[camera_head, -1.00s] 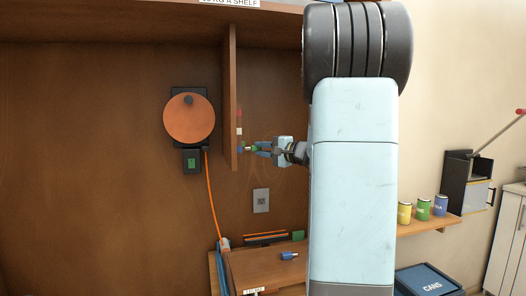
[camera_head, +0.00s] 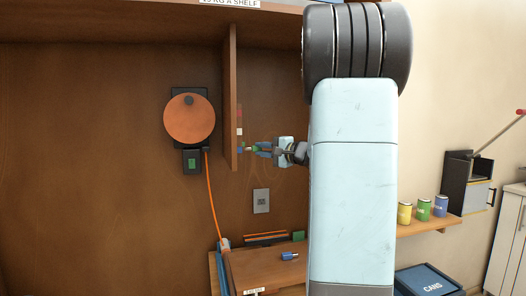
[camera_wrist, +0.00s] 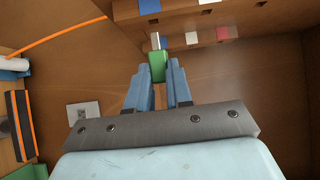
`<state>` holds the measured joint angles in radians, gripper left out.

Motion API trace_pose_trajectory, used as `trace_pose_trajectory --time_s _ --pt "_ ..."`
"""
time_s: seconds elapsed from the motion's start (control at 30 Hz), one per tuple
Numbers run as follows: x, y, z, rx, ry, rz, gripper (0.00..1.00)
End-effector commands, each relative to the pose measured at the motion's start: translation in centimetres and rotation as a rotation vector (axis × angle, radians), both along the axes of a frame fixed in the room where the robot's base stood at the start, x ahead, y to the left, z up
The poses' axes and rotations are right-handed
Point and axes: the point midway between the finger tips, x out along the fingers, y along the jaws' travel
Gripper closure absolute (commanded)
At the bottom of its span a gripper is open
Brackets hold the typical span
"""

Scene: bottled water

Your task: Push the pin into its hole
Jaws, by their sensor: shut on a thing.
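The pin has a green grip (camera_wrist: 157,67) and a thin pale metal shaft. My gripper (camera_wrist: 160,75) is shut on the green grip between its two blue fingers. The shaft points away from the fingers toward the upright wooden panel (camera_head: 230,70). Blue, white and red marks are on the panel, and the shaft shows beside the blue mark (camera_wrist: 163,42). In the head view my gripper (camera_head: 262,149) is at the panel's right side, near its lower end, with the green grip close to the panel. The hole itself cannot be made out, nor whether the tip is in it.
An orange disc (camera_head: 189,118) hangs on the back wall left of the panel, with an orange cord (camera_head: 211,195) running down. A grey wall plate (camera_head: 261,201) is below my gripper. A blue object (camera_head: 289,256) lies on the wooden surface (camera_head: 262,276). Space right of the panel is open.

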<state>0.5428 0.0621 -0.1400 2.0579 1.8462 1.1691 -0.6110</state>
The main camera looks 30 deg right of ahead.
Motion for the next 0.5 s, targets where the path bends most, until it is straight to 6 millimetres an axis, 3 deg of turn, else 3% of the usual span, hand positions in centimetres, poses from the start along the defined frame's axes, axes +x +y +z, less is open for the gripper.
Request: trace_pose_trajectory --time_s 0.5 --pt "0.19 0.68 0.01 0.0 0.0 0.001 1.0"
